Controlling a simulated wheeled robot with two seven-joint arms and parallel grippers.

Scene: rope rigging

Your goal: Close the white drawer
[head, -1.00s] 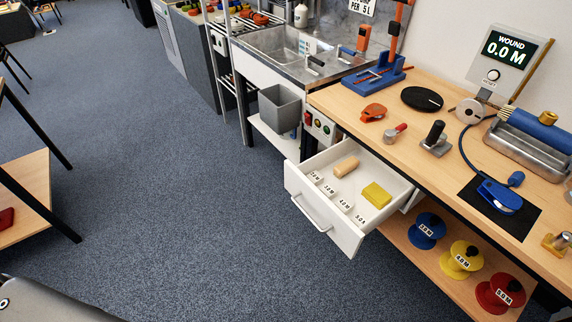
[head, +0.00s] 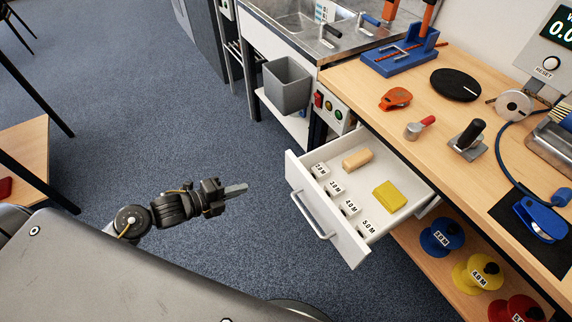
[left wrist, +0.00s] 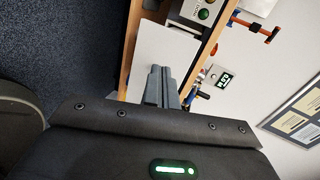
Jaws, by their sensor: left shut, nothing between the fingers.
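The white drawer (head: 293,173) stands pulled out from under the wooden workbench in the head view, its front and bar handle (head: 312,214) facing me. Inside it lie a wooden block (head: 357,159), a yellow block (head: 389,197) and several labelled tags. My left gripper (head: 238,188) is shut and empty, to the left of the drawer front with a gap of floor between them. In the left wrist view, my left gripper's fingers (left wrist: 160,84) are together, with a white panel (left wrist: 157,55), probably the drawer, behind them. My right gripper is not in view.
The workbench top (head: 400,125) carries an orange tool (head: 396,98), a black disc (head: 455,84) and a blue clamp stand. Spools, including a blue one (head: 442,237), sit on the shelf below. A grey bin (head: 287,85) stands under the sink. The floor left of the drawer is clear.

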